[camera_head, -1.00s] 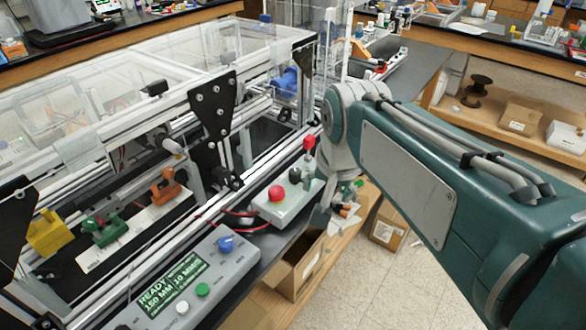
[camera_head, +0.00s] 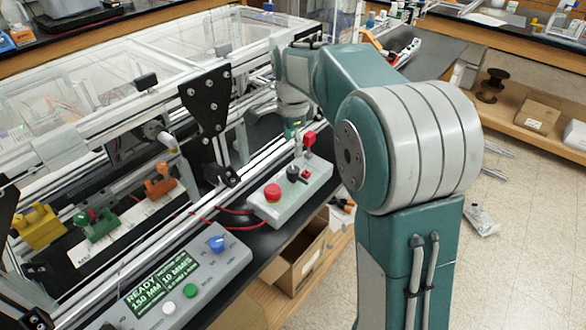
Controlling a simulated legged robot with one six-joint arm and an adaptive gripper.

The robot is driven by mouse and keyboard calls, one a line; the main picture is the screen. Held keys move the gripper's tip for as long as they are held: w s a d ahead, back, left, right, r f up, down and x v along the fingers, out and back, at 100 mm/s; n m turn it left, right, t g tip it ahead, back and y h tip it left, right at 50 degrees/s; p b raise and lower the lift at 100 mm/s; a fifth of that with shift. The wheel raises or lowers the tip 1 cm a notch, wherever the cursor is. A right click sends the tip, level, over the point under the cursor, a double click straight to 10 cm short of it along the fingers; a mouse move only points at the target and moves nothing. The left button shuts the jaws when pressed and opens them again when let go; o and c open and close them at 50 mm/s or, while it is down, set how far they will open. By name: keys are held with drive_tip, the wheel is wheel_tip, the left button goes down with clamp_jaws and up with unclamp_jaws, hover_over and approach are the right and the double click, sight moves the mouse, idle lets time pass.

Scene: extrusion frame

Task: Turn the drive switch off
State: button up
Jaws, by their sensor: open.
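A light grey switch box (camera_head: 262,207) sits on the dark bench ledge in front of the machine frame. It carries a red mushroom button (camera_head: 272,191), a black knob (camera_head: 292,173) and an upright red-topped switch part (camera_head: 309,139) at its far end. I cannot read which one is labelled as the drive switch, or its position.
A control panel (camera_head: 203,262) with a lit READY display, a blue knob and buttons stands nearer. A black bracket plate (camera_head: 206,110) and aluminium rails rise left of my gripper. Orange, green and yellow clamps stand further left. An open cardboard box (camera_head: 296,258) is below the ledge.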

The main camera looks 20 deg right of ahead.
sight(292, 169)
wheel_tip(292, 169, down, 9)
drive_tip(key=shift+r, duration=0.1)
drive_tip(key=shift+a, duration=0.1)
drive_tip(key=c, duration=0.4)
clamp_jaws()
